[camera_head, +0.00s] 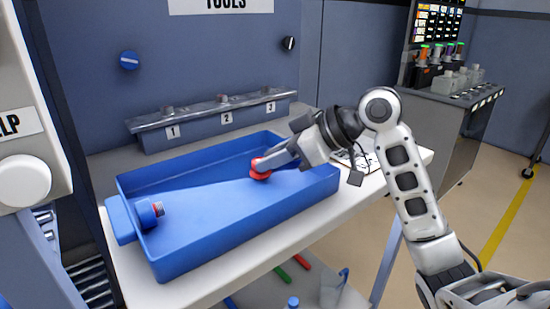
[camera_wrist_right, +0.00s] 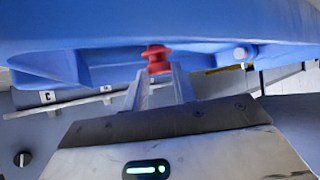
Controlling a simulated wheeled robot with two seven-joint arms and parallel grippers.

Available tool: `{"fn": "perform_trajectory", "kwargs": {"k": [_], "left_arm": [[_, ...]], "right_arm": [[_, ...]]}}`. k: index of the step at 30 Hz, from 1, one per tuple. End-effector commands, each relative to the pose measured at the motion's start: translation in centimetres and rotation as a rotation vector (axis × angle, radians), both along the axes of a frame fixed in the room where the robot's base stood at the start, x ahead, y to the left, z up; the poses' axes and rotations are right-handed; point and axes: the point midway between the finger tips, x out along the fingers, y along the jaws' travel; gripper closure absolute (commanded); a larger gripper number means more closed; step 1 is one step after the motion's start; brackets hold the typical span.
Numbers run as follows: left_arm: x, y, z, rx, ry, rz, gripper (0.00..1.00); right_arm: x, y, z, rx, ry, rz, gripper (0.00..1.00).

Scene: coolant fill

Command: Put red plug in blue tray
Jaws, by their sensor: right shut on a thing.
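The blue tray (camera_head: 225,215) lies on a white table and is open at the top. The red plug (camera_head: 260,172) is over the tray's inside, near its right half. My right gripper (camera_head: 265,166) is shut on the red plug. In the right wrist view the red plug (camera_wrist_right: 157,60) sits between the two fingertips (camera_wrist_right: 157,76), with the blue tray (camera_wrist_right: 100,32) close behind it. I cannot tell whether the plug touches the tray floor. My left gripper is not in view.
A blue piece with a red ring (camera_head: 150,211) lies at the tray's left end. A numbered rack (camera_head: 215,120) stands behind the tray. Papers (camera_head: 358,160) lie on the table (camera_head: 250,254) at right. A white panel (camera_head: 22,150) borders the left.

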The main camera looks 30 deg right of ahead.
Motion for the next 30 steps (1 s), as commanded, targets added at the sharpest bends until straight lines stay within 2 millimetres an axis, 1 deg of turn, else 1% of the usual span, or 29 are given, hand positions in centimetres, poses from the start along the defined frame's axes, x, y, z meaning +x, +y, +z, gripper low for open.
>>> {"fn": "perform_trajectory", "kwargs": {"k": [3,7,8,9,10,17,21,25,30], "left_arm": [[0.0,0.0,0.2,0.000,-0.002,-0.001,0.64],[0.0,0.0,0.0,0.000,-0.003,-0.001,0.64],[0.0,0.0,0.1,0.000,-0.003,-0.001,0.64],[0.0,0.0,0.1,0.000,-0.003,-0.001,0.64],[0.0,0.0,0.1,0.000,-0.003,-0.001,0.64],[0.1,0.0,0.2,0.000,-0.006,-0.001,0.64],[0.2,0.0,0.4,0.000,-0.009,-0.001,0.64],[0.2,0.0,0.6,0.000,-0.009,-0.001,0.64],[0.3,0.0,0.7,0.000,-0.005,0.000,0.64]], "right_arm": [[0.0,0.0,0.1,0.000,0.000,-0.001,0.94],[0.0,0.0,-0.3,-0.001,0.001,0.000,0.94],[0.0,0.0,-0.3,-0.001,0.001,0.000,0.68],[0.0,0.0,-0.2,-0.001,0.000,0.001,0.57],[0.0,0.0,-0.2,-0.001,0.001,0.000,0.51],[0.0,0.0,-0.2,-0.001,0.001,0.000,0.51],[-0.1,-0.2,0.3,-0.001,-0.001,-0.002,0.51],[-1.3,-1.3,1.4,-0.004,-0.001,-0.005,0.51],[-3.7,-3.4,3.5,-0.004,0.000,-0.005,0.51]]}}
